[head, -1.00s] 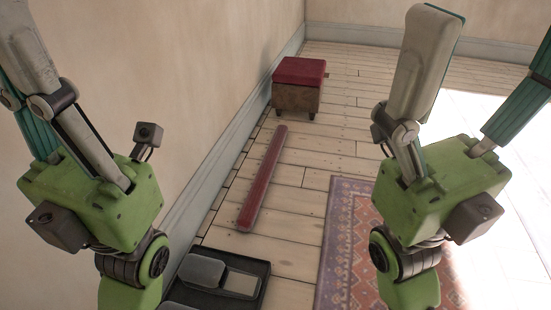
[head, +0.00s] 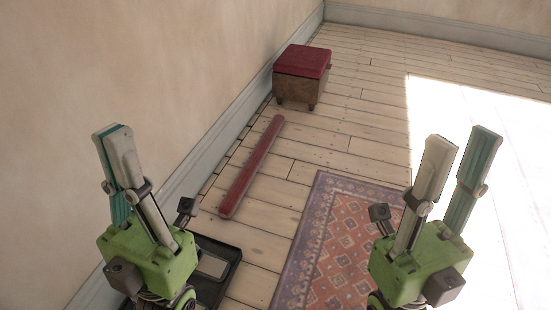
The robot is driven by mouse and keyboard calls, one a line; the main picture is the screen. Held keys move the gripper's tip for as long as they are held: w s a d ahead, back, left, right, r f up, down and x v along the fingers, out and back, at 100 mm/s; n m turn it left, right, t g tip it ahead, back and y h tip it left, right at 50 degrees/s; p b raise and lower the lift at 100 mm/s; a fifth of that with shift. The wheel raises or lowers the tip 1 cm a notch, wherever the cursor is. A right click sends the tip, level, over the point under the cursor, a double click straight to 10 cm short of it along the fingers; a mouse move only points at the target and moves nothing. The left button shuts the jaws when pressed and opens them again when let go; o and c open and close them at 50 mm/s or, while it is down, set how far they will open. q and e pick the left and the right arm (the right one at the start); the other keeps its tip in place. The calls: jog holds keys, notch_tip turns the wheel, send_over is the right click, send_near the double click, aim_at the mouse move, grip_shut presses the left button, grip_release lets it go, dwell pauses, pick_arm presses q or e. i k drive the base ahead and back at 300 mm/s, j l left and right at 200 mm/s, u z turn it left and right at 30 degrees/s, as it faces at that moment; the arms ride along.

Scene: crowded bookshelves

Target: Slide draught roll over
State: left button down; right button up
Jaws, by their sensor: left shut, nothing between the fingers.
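The draught roll (head: 252,168) is a long dark red bar lying on the floorboards in the head view. It runs slantwise, roughly along the left wall and a little out from it, its far end near the stool. My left gripper (head: 114,134) is shut and empty, left of the roll in the picture and pointing up in the view. My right gripper (head: 463,143) is open and empty, its fingers apart, well to the right of the roll over the sunlit floor. Neither gripper touches the roll.
A stool (head: 302,75) with a red cushioned top stands beyond the roll's far end. A patterned rug (head: 312,215) lies to its right. A black tray (head: 232,262) sits near the roll's near end, partly hidden by my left gripper. Bare floorboards lie between roll and rug.

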aim_at(230, 203)
jog(key=i+l+u, duration=0.1)
jog(key=i+l, duration=0.15)
jog(key=i+l+u, duration=0.1)
jog(key=i+l, duration=0.15)
jog(key=l, duration=0.2)
jog(key=i+l+u, duration=0.1)
jog(key=i+l, duration=0.15)
jog(key=l, duration=0.15)
jog(key=i+l+u, duration=0.1)
jog(key=l, duration=0.3)
jog(key=i+u, duration=0.1)
jog(key=i, duration=0.4)
jog(key=i+l+u, duration=0.1)
jog(key=i, duration=0.4)
jog(key=i+l+u, duration=0.1)
jog(key=i, duration=0.4)
jog(key=l, duration=0.1)
